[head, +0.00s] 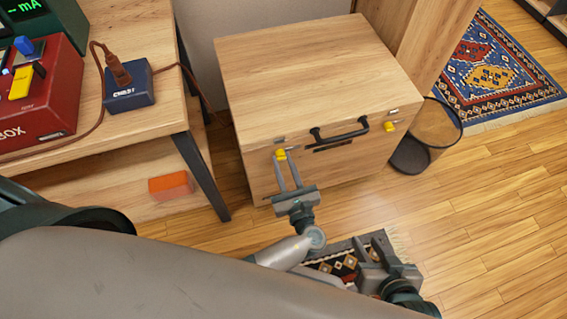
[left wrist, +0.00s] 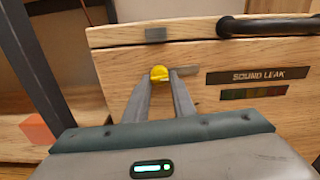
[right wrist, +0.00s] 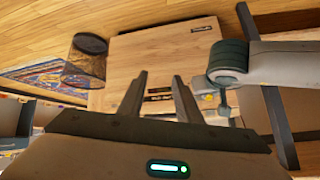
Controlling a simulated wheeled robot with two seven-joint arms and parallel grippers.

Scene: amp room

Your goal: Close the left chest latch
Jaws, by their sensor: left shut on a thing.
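The wooden chest (head: 315,75) stands with its lid down, a black handle (head: 340,133) across its front. The left latch (head: 281,154) is a yellow tab on the chest's front left; it also shows in the left wrist view (left wrist: 159,73). My left gripper (head: 285,163) is at this latch, its two fingertips closed on the yellow tab from either side. A grey metal catch (left wrist: 156,35) sits on the lid above it. The right latch (head: 389,126) is another yellow tab on the front right. My right gripper (head: 375,250) is open and empty, low in front of the chest.
A wooden desk (head: 80,160) with a dark metal leg (head: 201,177) stands close at the left. A red box (head: 45,95) and a blue box (head: 128,87) sit on it. An orange block (head: 171,186) lies below. A mesh bin (head: 428,137) stands right of the chest.

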